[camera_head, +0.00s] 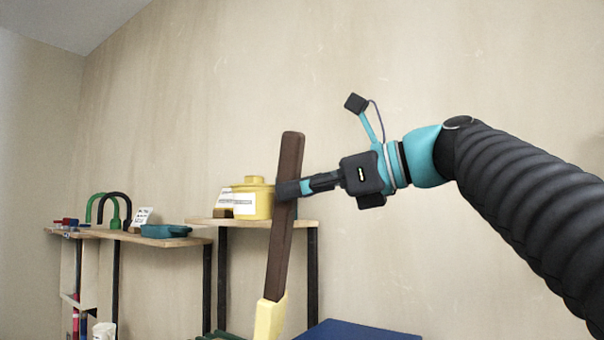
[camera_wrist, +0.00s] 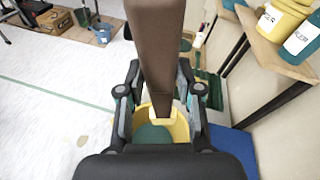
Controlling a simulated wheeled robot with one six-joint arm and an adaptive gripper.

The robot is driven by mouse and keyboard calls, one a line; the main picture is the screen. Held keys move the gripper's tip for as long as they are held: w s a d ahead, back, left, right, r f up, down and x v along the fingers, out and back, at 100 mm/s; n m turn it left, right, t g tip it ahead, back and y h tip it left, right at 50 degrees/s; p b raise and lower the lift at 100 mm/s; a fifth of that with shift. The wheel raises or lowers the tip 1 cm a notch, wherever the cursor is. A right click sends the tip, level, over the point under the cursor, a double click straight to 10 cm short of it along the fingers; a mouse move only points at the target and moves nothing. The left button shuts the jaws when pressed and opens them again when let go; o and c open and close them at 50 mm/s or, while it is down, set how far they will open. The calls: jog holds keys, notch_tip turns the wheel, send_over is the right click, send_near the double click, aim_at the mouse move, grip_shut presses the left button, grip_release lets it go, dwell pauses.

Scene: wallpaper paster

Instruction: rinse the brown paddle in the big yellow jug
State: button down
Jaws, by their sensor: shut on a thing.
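The brown paddle (camera_head: 284,215) is a long bar, held nearly upright and leaning slightly. Its lower end is pale yellow (camera_head: 269,318) and runs to the bottom edge of the head view. My gripper (camera_head: 287,188) is shut on the brown part. In the wrist view the paddle (camera_wrist: 155,60) passes between the fingers, its pale end pointing down. Below it is an open yellow vessel, apparently the big yellow jug (camera_wrist: 181,128), with green inside. The paddle's end overlaps its opening; I cannot tell whether it is inside or above.
A lidded yellow pot (camera_head: 256,200) stands on a wooden shelf (camera_head: 222,222) behind the paddle. A lower shelf (camera_head: 160,241) at left holds a teal tray (camera_head: 165,231) and curved handles. A blue surface (camera_head: 355,331) is low in front. Floor at left is mostly clear (camera_wrist: 50,120).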

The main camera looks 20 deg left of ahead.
aim_at(292, 213)
notch_tip(292, 213, down, 4)
jog(key=b, duration=0.3)
jog(key=shift+r, duration=0.25)
notch_tip(292, 213, down, 12)
jog(key=b, duration=0.8)
jog(key=shift+f, duration=1.3)
jog(key=shift+f, duration=0.3)
dwell(0.5)
